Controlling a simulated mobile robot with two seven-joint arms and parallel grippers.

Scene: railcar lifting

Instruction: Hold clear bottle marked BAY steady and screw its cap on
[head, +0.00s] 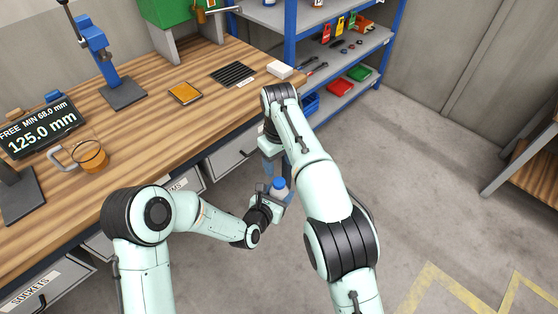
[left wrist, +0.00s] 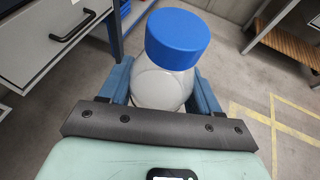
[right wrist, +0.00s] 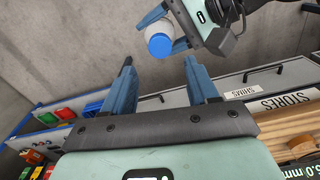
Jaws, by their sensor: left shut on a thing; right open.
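The clear bottle (left wrist: 160,88) is between the blue fingers of my left gripper (left wrist: 163,88), which is shut on it. A blue cap (left wrist: 177,38) sits on the bottle's top; I cannot tell how tight it is. In the head view the bottle and its cap (head: 279,184) show in front of the workbench drawers. My right gripper (right wrist: 156,85) is open and empty. In the right wrist view the blue cap (right wrist: 160,45) lies beyond the fingertips, apart from them. No BAY marking is readable.
Drawers (head: 232,155) face the grippers closely. A blue-framed shelf (head: 345,85) stands behind.

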